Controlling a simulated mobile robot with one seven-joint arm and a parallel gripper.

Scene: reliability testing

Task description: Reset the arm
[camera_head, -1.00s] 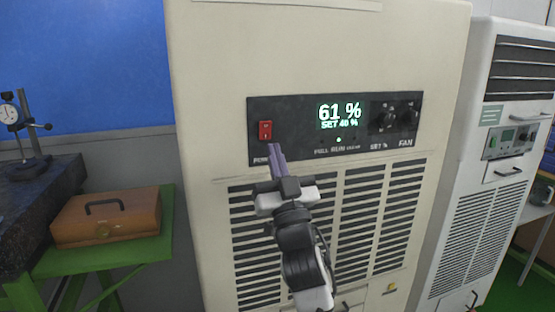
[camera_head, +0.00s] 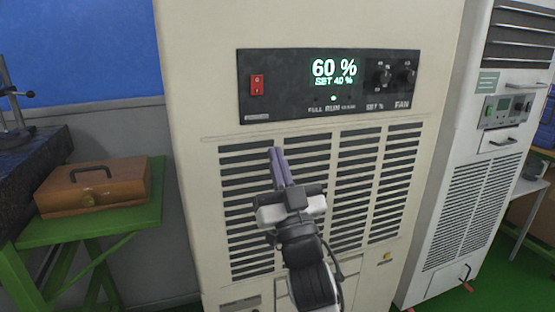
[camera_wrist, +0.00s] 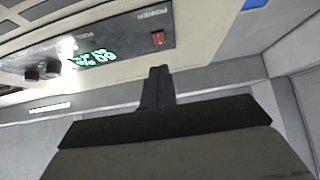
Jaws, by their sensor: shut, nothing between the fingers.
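My gripper (camera_head: 279,151) is shut and empty, with its purple-grey fingers together. In the head view it points up in front of the louvred grille (camera_head: 345,165) of a cream cabinet (camera_head: 195,100), below the black control panel (camera_head: 285,108). The panel has a red power switch (camera_head: 257,85), a display (camera_head: 334,70) reading 60 % and SET 40 %, a lit green lamp (camera_head: 333,98) and two dark knobs. In the wrist view my gripper (camera_wrist: 158,70) appears at the centre. The red switch (camera_wrist: 158,38) is just above the fingertips there, and the display (camera_wrist: 92,58) is to the left.
An orange-brown case (camera_head: 95,188) lies on a green table (camera_head: 130,217) at the left, near a dark slab with a gauge stand (camera_head: 12,95). A second, whitish cabinet (camera_head: 470,165) stands at the right. A grey wall stretch separates the table and cream cabinet.

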